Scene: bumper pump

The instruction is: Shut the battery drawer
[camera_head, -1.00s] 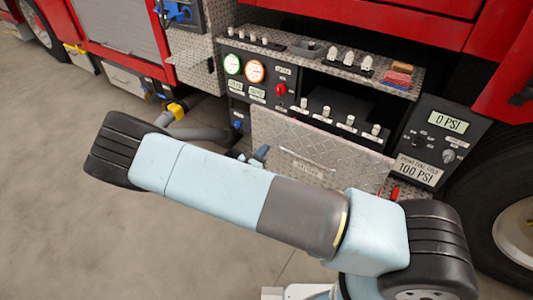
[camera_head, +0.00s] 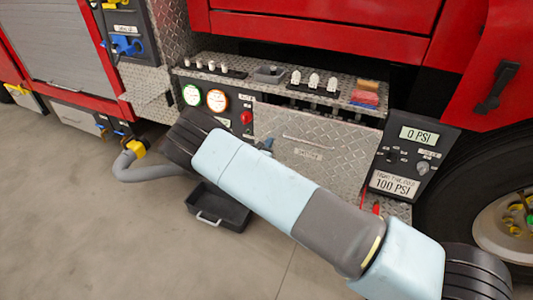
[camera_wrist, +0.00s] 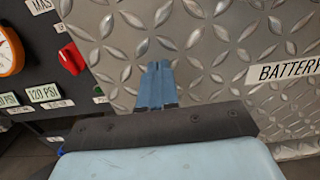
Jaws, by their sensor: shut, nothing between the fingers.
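The battery drawer (camera_head: 335,155) has a diamond-plate front with a handle bar and a label. Whether a thin gap is left, I cannot tell. In the wrist view the drawer front (camera_wrist: 220,60) fills the middle and right, with a label reading "BATTERY" at the right. My gripper (camera_wrist: 158,70) is shut and empty, its blue fingertips at the left part of the front. Contact cannot be made out. In the head view my gripper (camera_head: 267,146) is mostly hidden behind my arm.
A gauge panel (camera_head: 216,100) with a red knob stands left of the drawer. A pressure display box (camera_head: 410,160) stands at its right. Above is a shelf with levers (camera_head: 315,82). A black tray (camera_head: 218,207) and a grey hose (camera_head: 150,172) lie on the floor.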

